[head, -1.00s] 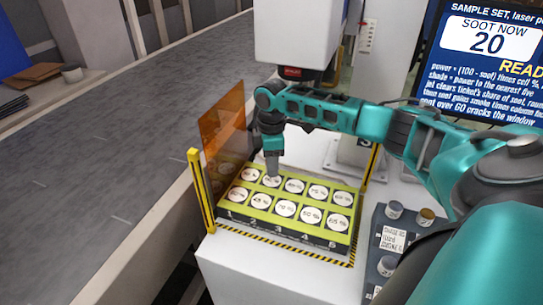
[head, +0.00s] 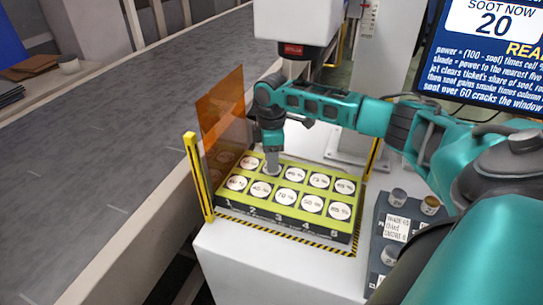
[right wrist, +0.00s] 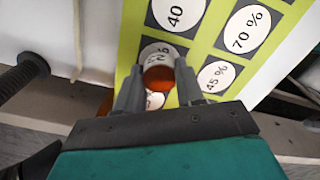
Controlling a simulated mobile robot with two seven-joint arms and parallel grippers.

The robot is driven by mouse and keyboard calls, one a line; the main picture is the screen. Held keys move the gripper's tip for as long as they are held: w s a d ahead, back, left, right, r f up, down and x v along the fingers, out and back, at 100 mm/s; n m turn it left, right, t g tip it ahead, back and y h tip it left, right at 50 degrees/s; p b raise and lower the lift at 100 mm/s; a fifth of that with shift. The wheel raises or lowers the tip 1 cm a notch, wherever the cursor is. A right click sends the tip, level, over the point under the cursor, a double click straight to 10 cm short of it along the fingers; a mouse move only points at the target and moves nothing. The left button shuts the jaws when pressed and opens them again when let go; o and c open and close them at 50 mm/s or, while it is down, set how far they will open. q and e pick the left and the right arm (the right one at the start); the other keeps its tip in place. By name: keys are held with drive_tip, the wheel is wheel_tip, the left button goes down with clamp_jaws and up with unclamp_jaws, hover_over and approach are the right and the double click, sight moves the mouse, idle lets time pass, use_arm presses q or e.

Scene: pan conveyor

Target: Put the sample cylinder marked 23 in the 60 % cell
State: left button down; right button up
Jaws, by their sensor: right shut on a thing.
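My right gripper (head: 272,167) is at the second cell of the back row of the yellow-green cell tray (head: 275,211). In the right wrist view it (right wrist: 158,74) is shut on a small cylinder (right wrist: 158,77), which has an amber part and a pale part. My left gripper is not in view.
An orange see-through screen (head: 221,108) and a yellow-black post (head: 198,178) stand at the tray's left. A dark rack (head: 397,222) with several cylinders is at the right. A white machine head (head: 295,22) hangs behind. A wide grey conveyor (head: 110,130) runs at left.

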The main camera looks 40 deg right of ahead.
drive_tip(key=shift+f, duration=0.4)
drive_tip(key=o, duration=1.1)
drive_tip(key=shift+o, duration=0.2)
wheel_tip(320, 180, up, 8)
drive_tip(key=shift+f+p, duration=0.2)
drive_tip(key=shift+p, duration=0.25)
drive_tip(key=shift+a, duration=0.1)
